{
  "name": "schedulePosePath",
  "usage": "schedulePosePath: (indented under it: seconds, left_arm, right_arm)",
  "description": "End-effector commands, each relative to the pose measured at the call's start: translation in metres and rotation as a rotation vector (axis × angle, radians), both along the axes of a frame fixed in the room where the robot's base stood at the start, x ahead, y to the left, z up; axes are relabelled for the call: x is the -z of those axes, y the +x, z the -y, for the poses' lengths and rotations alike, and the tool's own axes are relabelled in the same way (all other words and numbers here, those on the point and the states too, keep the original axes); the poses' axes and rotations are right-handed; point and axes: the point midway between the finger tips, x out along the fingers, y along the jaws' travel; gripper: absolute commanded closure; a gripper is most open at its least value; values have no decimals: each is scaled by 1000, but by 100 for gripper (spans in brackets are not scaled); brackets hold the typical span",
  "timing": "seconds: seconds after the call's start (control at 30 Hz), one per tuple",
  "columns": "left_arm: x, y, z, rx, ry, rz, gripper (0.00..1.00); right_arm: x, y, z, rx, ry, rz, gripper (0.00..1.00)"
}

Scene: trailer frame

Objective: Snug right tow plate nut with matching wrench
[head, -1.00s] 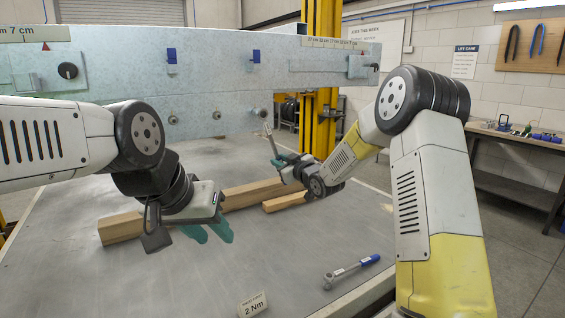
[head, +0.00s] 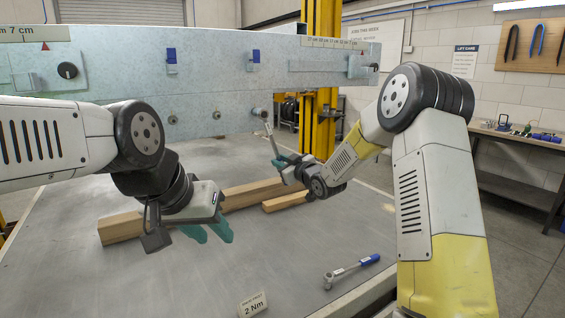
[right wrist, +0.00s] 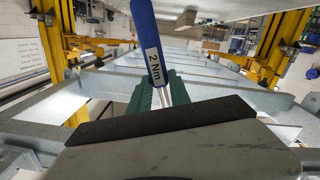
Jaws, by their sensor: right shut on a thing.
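A right plate (head: 325,66) with a dark round fitting (head: 375,66) sits at the right end of the grey trailer beam in the head view; its nut is too small to make out. My right gripper (head: 283,162) is shut on a wrench (head: 268,130), whose pale end points up, below and left of that plate. In the right wrist view this wrench's blue handle (right wrist: 147,30) carries a 2 Nm label, and its metal shaft lies between the green fingers (right wrist: 162,95). My left gripper (head: 207,233) hangs over the table, empty, with its teal fingers apart.
Another blue-handled wrench (head: 352,271) lies on the grey table near a 2 Nm card (head: 253,304). Wooden blocks (head: 122,229) lie across the table behind my left gripper. A yellow post (head: 322,110) stands behind.

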Motion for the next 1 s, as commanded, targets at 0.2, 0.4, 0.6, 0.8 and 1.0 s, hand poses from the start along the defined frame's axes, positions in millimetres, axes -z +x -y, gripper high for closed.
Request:
schedulePosePath:
  seconds: [0.2,0.4,0.6,0.8,1.0]
  left_arm:
    - [0,0,0,0,0,0,64]
    - [0,0,0,0,0,0,64]
    - [0,0,0,0,0,0,64]
    - [0,0,0,0,0,0,64]
    - [0,0,0,0,0,0,64]
  right_arm:
    - [-2,0,0,0,1,4,100]
    - [-2,-2,2,0,2,4,100]
    - [-2,-6,5,1,1,4,100]
    - [-2,-7,5,0,1,4,100]
    - [-2,-8,6,0,2,4,100]
